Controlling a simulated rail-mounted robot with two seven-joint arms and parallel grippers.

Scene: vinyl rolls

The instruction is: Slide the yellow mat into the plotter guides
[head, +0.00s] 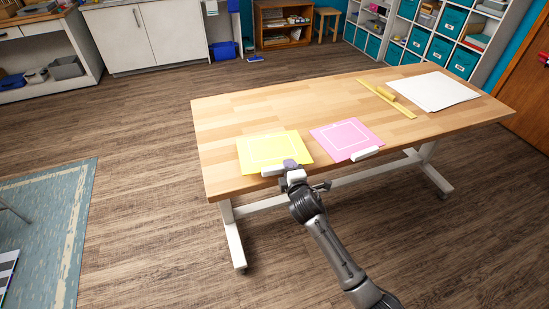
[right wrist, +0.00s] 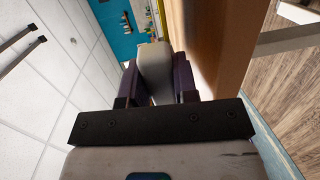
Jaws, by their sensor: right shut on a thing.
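The yellow mat (head: 258,152) with a pale square outline lies flat at the front left of the wooden table (head: 230,112). My right gripper (head: 289,165) is at the mat's front edge. It is shut on the mat's pale front grip (head: 270,172); in the right wrist view this pale block (right wrist: 155,72) sits between the two dark fingers (right wrist: 156,88). My left gripper is not in view. I cannot make out a plotter or its guides in these frames.
A pink mat (head: 343,135) with a white front grip (head: 365,154) lies just right of the yellow one. A yellow ruler-like strip (head: 388,99) and white sheets (head: 433,91) lie further right. The table's back left is clear.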

